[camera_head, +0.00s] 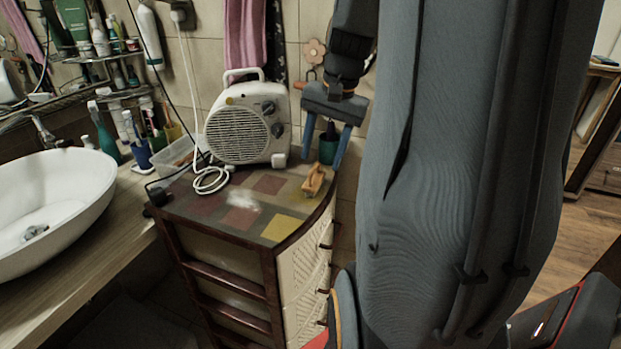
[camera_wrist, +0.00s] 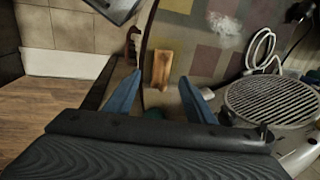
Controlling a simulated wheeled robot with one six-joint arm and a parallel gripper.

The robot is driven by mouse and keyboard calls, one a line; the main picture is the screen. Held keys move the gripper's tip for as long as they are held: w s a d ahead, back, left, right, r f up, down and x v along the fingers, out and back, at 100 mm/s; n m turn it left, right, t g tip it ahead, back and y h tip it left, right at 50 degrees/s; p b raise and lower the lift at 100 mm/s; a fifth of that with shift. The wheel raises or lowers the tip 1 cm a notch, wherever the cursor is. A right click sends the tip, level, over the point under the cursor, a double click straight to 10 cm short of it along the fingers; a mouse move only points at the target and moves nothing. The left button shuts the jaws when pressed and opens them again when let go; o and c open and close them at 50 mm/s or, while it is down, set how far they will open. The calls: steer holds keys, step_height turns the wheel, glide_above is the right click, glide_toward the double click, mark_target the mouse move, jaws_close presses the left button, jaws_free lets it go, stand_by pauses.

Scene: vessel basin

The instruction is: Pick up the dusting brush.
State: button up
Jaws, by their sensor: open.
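The dusting brush (camera_head: 313,180) is a small wooden brush lying near the right edge of the patterned top of a small drawer cabinet (camera_head: 228,199). In the wrist view the brush (camera_wrist: 161,69) lies beyond and between my two blue fingers. My gripper (camera_head: 324,166) is open and empty, with its fingers pointing down above the back right of the cabinet top. In the wrist view my gripper (camera_wrist: 163,80) shows its fingers spread apart, and neither appears to touch the brush. The brush's underside is hidden.
A white fan heater (camera_head: 247,122) with a loose white cable (camera_head: 208,180) stands left of my gripper. A green cup (camera_head: 328,148) stands behind my fingers. A white basin (camera_head: 48,205) and several bottles are at the left. The front of the cabinet top is mostly clear.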

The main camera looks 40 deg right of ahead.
mark_target(313, 181)
steer(key=shift+w+a+f+p, duration=0.15)
steer(key=shift+f+p, duration=0.1)
steer(key=shift+f, duration=0.65)
steer(key=shift+w+a+f+p, duration=0.2)
steer(key=shift+f, duration=0.7)
steer(key=shift+w+a+f+p, duration=0.15)
steer(key=shift+f+p, duration=0.1)
steer(key=shift+f, duration=0.65)
steer(key=c, duration=1.1)
